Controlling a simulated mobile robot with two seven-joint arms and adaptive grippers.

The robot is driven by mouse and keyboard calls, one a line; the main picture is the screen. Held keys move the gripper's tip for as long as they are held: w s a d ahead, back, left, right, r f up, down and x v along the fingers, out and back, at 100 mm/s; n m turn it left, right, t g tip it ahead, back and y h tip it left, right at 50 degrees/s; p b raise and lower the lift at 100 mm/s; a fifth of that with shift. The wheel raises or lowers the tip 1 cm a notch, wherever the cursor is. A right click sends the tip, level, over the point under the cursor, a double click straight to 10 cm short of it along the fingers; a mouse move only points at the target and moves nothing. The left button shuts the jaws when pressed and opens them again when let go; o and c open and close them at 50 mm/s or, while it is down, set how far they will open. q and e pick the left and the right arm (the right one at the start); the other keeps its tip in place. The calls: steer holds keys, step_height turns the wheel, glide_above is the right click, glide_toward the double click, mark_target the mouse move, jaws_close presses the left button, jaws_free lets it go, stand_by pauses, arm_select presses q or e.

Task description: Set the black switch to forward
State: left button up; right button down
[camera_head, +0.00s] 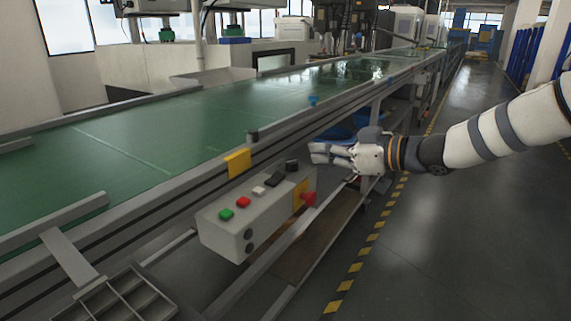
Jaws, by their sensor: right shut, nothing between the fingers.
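A light grey control box (225,238) is mounted along the side of the conveyor. Its sloped top carries a green button, a red button, a white button, a black switch (275,179) and another black knob (291,165) at the far end. I cannot tell which way the black switch is set. My right gripper (318,153) comes in from the right. Its fingers are shut and empty, pointing left, just beyond the far end of the box and apart from the switch in the picture. My left gripper is not in view.
A grey divided tray (126,300) is at lower left. The right floor is clear.

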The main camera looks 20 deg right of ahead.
steer(key=b, duration=0.3)
glide_above(275, 179)
steer(key=d, duration=0.2)
steer(key=f, duration=0.3)
steer(key=shift+s+f, duration=0.2)
steer(key=shift+s, duration=0.15)
steer(key=shift+d+f, duration=0.25)
steer(key=shift+f, duration=0.9)
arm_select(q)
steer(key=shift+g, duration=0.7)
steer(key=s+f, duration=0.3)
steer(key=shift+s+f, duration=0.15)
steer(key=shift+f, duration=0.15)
arm_select(e)
steer(key=shift+f, duration=0.4)
